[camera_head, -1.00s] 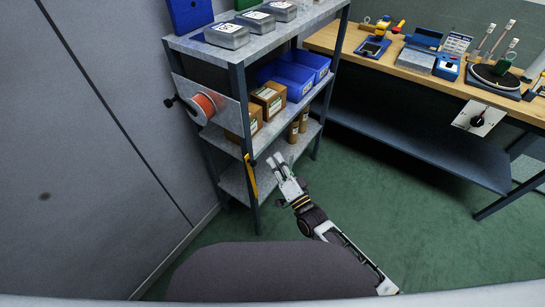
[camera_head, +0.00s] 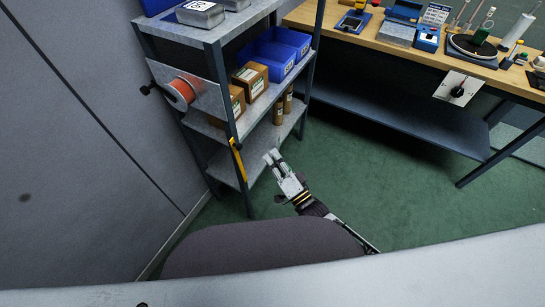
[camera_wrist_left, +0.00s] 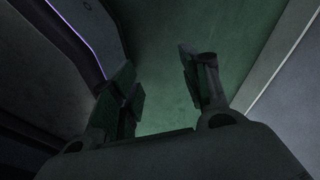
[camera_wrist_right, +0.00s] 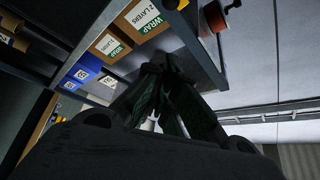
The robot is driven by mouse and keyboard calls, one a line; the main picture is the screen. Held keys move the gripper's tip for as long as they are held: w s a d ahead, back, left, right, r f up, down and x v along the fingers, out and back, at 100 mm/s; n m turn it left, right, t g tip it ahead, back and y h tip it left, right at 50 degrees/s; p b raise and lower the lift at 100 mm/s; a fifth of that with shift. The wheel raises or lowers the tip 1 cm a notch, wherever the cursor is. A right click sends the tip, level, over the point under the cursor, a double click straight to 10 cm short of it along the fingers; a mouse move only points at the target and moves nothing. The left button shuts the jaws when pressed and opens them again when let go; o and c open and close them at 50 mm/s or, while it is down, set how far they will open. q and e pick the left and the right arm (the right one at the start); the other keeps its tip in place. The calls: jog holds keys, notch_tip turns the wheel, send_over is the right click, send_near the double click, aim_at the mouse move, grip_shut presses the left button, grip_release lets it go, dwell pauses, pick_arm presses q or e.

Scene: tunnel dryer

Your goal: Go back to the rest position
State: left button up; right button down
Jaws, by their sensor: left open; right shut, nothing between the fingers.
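My right gripper (camera_head: 273,157) is in the head view in front of the shelf's lower part, over the green floor. It is shut and empty. In the right wrist view its fingers (camera_wrist_right: 165,75) come together, with the shelf behind them. My left gripper is not in the head view. In the left wrist view its two fingers (camera_wrist_left: 165,75) stand apart with only dark green floor between them.
A metal shelf (camera_head: 205,32) holds cartons (camera_head: 252,80), blue bins (camera_head: 268,57) and an orange spool (camera_head: 182,91). A yellow item (camera_head: 238,160) hangs on its post. A workbench (camera_head: 375,35) with tools stands at the right. Green floor (camera_head: 365,180) lies open between.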

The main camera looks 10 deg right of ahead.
pick_arm(q)
jog(key=shift+w+d+f, duration=0.1)
jog(key=shift+w+d, duration=0.05)
jog(key=shift+d, duration=0.55)
jog(key=shift+a, duration=0.1)
